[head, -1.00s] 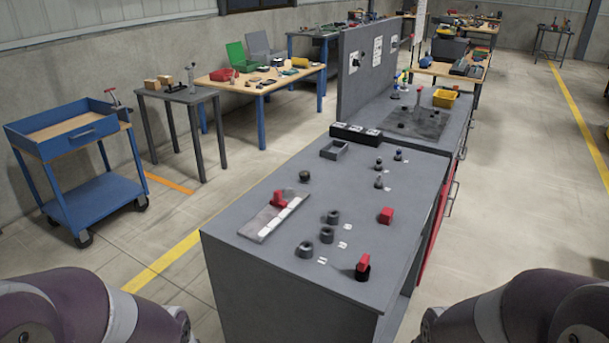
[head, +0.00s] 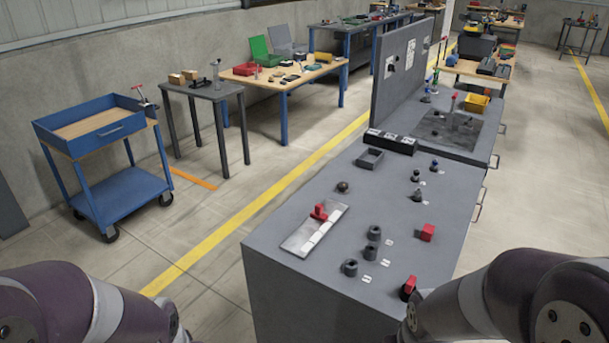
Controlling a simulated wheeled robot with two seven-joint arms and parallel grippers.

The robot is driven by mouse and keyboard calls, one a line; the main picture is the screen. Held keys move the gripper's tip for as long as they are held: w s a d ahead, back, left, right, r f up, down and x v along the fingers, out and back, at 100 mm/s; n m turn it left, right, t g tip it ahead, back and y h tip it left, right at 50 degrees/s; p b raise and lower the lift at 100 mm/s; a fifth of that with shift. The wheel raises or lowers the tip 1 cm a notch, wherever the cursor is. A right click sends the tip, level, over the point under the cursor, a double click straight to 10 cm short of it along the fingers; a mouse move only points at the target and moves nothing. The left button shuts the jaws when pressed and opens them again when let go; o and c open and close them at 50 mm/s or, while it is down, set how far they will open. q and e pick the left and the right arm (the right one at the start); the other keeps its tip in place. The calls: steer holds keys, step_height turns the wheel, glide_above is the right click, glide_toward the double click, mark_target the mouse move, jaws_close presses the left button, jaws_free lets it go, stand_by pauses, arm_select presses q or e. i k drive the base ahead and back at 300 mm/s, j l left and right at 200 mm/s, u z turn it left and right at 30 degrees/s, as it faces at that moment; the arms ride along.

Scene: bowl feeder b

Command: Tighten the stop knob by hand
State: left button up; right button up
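Several small knob-like parts stand on the grey workbench (head: 300,255); I cannot tell which is the stop knob. A dark round knob (head: 343,187) sits near the left edge. Small dark upright knobs (head: 416,176) stand near the right edge, with small white labels beside them. A red part (head: 319,211) stands on a light metal plate (head: 298,240). A red-topped black part (head: 408,287) stands at the front right, partly close behind my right arm. Only upper links of my two arms show at the bottom corners; neither gripper is in view.
Dark rings (head: 349,267), a red block (head: 427,232), a grey tray (head: 369,158) and a black labelled box (head: 390,141) also stand on the bench. A grey panel (head: 400,75) rises behind. A blue cart (head: 100,150) stands left; the floor between is clear.

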mark_target(341, 185)
steer(key=i+j+u, duration=0.3)
steer(key=j+u, duration=0.2)
steer(key=i+j+u, duration=0.65)
steer(key=i+u, duration=0.3)
steer(key=i+z, duration=0.25)
steer(key=z, duration=0.2)
steer(key=i+j+z, duration=0.1)
steer(key=i+z, duration=0.2)
steer(key=z, duration=0.15)
steer(key=i+j+z, duration=0.15)
steer(key=z, duration=0.3)
steer(key=i+j, duration=0.05)
steer(key=i, duration=0.05)
